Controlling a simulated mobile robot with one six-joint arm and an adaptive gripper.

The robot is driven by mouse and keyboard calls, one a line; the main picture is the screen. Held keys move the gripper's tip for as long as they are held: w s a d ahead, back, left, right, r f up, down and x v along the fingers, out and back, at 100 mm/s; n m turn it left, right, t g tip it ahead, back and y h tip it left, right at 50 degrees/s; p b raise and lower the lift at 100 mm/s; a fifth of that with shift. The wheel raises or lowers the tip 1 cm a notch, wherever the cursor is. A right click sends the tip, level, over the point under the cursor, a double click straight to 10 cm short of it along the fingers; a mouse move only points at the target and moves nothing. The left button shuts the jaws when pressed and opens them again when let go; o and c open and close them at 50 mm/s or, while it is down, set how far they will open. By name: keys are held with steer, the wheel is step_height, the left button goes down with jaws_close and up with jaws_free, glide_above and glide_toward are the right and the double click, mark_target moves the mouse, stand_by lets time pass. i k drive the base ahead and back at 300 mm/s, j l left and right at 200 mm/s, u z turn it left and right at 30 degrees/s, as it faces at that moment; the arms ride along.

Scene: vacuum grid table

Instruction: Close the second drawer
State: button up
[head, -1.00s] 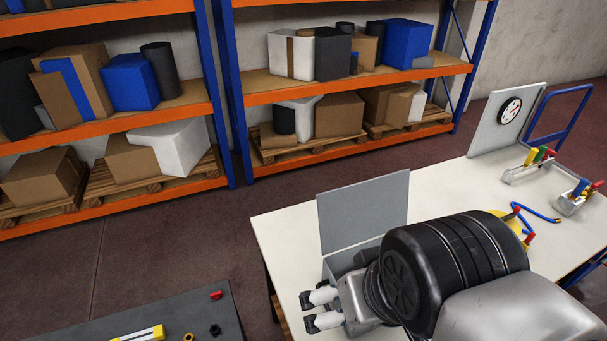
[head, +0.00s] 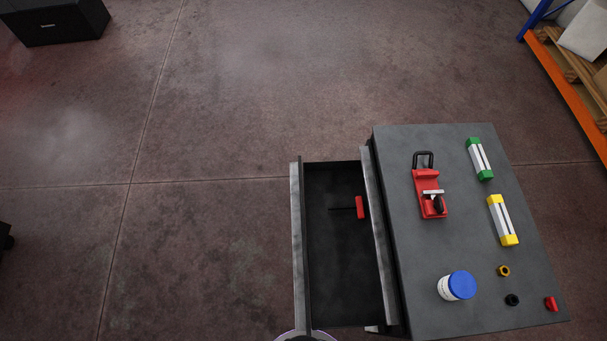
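A dark cabinet (head: 438,290) stands at the lower right in the head view, seen from above. One drawer (head: 340,265) is pulled out on its left side, with a grey front edge (head: 297,240). From above I cannot tell which drawer in the stack it is. A red-handled tool (head: 361,207) with a thin dark shaft lies inside the drawer. My gripper is not in view.
On the cabinet top are a red vise-like tool (head: 430,190), a green-ended bar (head: 480,158), a yellow-ended bar (head: 503,220), a blue-lidded jar (head: 457,287) and small parts. Floor left of the drawer is clear. A shelf rack (head: 567,88) stands at upper right.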

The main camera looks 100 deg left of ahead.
mark_target(345, 291)
steer(key=k+u, duration=0.15)
steer(key=u, duration=0.2)
steer(key=k+u, duration=0.1)
steer(key=u, duration=0.3)
steer(key=k+j+u, duration=0.1)
steer(key=u, duration=1.9)
steer(key=j+u, duration=0.45)
steer(key=k, duration=0.05)
